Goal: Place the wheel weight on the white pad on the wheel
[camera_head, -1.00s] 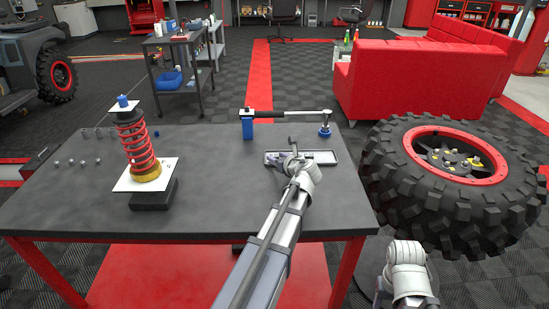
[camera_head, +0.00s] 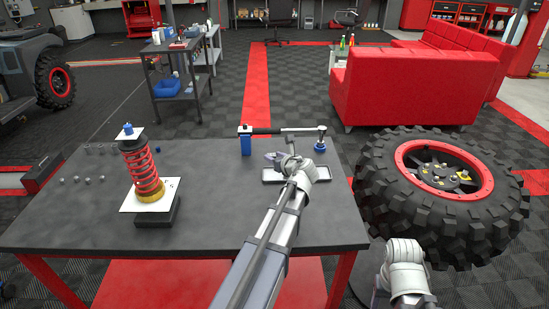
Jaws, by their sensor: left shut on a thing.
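My left gripper (camera_head: 279,158) is over the far part of the bench, just above a shallow light-rimmed tray (camera_head: 268,181). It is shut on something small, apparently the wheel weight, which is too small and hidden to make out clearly. The big wheel (camera_head: 378,190) lies flat to the right of the bench, with a black knobbly tyre and a red rim ring. Small yellow and pale spots show on its hub; I cannot tell which is the white pad. The left gripper is well apart from the wheel. My right arm shows at the lower right, but its gripper does not show.
A torque wrench (camera_head: 262,131) spans a blue block (camera_head: 246,145) and a blue-based socket (camera_head: 320,147) behind the gripper. A red spring shock (camera_head: 145,170) stands on the bench (camera_head: 90,220) at left. A red sofa (camera_head: 400,90) is behind the wheel.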

